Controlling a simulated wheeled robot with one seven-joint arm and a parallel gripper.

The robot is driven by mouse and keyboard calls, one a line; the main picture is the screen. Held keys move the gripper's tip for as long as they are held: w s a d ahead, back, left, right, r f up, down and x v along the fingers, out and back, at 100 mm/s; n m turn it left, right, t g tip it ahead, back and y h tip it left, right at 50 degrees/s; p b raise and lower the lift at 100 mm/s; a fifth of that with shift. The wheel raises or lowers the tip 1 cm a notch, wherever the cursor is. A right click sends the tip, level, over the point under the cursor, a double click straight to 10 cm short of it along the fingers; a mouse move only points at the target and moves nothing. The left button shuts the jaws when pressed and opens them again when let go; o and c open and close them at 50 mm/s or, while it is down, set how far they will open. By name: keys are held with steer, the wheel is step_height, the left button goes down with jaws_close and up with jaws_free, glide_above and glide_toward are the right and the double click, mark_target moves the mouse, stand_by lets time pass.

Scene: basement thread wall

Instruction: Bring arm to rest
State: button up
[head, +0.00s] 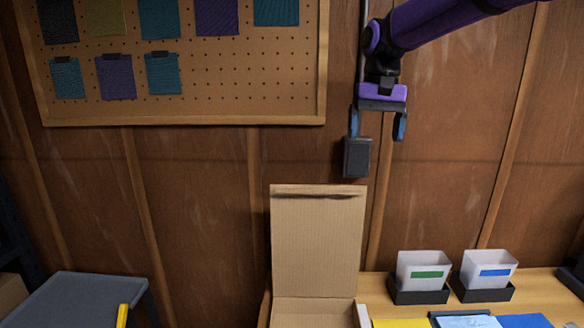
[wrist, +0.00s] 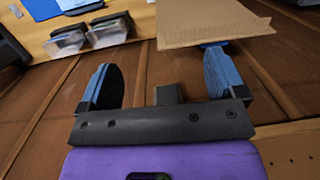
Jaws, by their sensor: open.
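My gripper (head: 377,128) hangs from my purple arm at the upper right of the head view, in front of the wooden wall and above the table. Its two blue-padded fingers point down and stand wide apart. The wrist view also shows the open gripper (wrist: 165,78), with one finger at each side and nothing clasped between the pads. A small dark block shows between the fingers there; I cannot tell whether it belongs to the gripper or the wall.
An open cardboard box (head: 318,240) stands below the gripper, lid upright. Two pale bins (head: 424,272) (head: 489,270) stand on the wooden table (head: 540,301). A dark wall box (head: 357,158) is close below the gripper. A pegboard (head: 262,82) hangs left; a grey surface (head: 75,295) is lower left.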

steer(key=s+d+f+t, duration=0.1)
steer(key=s+d, duration=0.3)
steer(key=s, duration=0.6)
steer(key=s+d+f+t, duration=0.2)
steer(key=s+d+t, duration=0.1)
steer(key=s, duration=0.7)
steer(key=s+d+f+t, duration=0.2)
steer(key=s+d, duration=0.4)
steer(key=s, duration=0.4)
steer(key=shift+s+f+h, duration=0.25)
steer(key=shift+h, duration=0.05)
